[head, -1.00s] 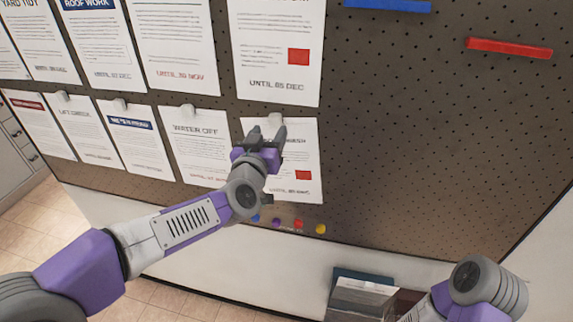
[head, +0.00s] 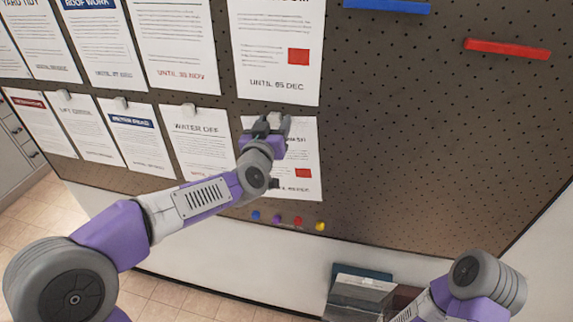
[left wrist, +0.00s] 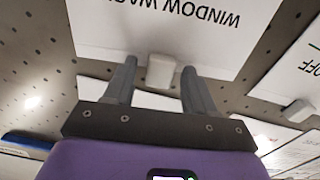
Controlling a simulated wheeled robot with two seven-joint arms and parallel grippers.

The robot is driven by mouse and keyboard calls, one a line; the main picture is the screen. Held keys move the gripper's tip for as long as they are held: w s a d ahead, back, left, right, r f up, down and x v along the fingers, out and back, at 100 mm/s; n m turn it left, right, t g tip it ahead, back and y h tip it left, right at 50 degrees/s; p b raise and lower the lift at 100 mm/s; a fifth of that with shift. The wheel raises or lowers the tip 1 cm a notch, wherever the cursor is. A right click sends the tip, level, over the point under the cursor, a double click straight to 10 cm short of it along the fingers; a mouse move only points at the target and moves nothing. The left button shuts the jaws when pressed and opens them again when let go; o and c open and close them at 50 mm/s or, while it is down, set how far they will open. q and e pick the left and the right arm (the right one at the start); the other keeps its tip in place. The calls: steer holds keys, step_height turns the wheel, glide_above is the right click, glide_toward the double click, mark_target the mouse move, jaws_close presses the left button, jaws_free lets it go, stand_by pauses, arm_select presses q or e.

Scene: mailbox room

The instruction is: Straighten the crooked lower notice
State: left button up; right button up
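The lower notice (head: 304,162) is a white sheet with a red square, at the right end of the lower row. Its top edge runs at a slightly different slope from the notices beside and above it. In the left wrist view its heading reads "WINDOW WA..." (left wrist: 190,18), upside down. A pale clip (left wrist: 161,70) sits at its top edge. My left gripper (head: 272,124) is at the notice's top, and in the left wrist view its open fingers (left wrist: 158,84) stand either side of the clip, with gaps visible. My arm hides the notice's lower left. My right gripper is out of view.
The "WATER OFF" notice (head: 197,142) hangs just left, and a larger notice (head: 277,60) above. Several coloured pins (head: 298,221) sit below. Blue (head: 388,5) and red (head: 507,48) strips are at upper right. The pegboard (head: 430,150) to the right is bare.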

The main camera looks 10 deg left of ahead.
arm_select(q)
jaws_close()
steer(key=shift+r+m, duration=0.1)
steer(key=shift+m, duration=0.2)
steer(key=shift+m+p, duration=0.5)
steer(key=shift+p, duration=0.05)
steer(key=shift+o, duration=0.6)
jaws_free()
steer(key=shift+s, duration=0.1)
